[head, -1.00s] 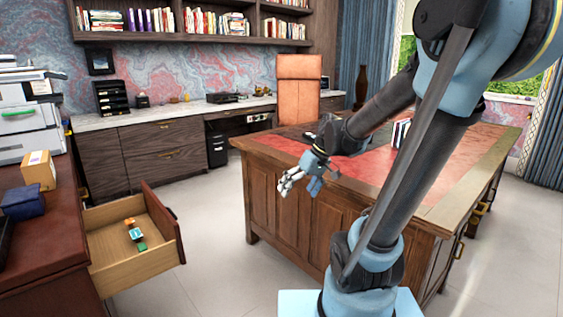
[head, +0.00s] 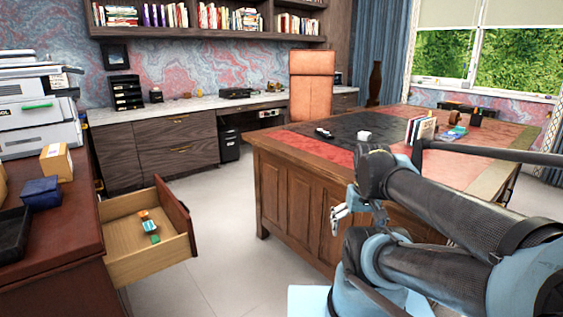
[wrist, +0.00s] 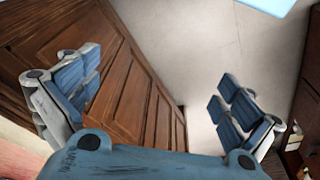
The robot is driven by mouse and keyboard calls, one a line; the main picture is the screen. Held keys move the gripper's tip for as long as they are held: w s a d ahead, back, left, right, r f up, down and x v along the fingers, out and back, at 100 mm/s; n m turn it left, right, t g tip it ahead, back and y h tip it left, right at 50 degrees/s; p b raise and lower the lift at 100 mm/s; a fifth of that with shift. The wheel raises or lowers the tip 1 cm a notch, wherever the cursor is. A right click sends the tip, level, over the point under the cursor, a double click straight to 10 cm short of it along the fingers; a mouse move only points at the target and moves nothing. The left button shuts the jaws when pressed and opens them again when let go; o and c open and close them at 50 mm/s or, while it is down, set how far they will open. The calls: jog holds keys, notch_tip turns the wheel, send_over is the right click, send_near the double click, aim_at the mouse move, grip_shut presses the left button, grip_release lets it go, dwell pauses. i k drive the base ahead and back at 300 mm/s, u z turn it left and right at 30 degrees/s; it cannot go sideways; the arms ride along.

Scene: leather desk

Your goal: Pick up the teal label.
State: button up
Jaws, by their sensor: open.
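A small teal piece (head: 149,226) lies in the open wooden drawer (head: 150,256) at the lower left of the head view. It is too small to read as a label for certain. A small orange piece (head: 144,214) lies just behind it and a green piece (head: 155,238) just in front, close together. My gripper (head: 358,210) is far to the right of the drawer, in front of the big desk, apart from these pieces. In the wrist view my gripper (wrist: 155,97) has its two blue fingers spread wide, with nothing between them.
The drawer sticks out from a red-brown cabinet (head: 62,240) bearing a yellowish box (head: 56,161), a blue box (head: 41,193) and a black tray (head: 13,236). A big wooden desk (head: 300,205) stands close behind my arm. Pale floor (head: 222,225) lies clear between drawer and desk.

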aim_at(149, 226)
jog(key=u, duration=1.75)
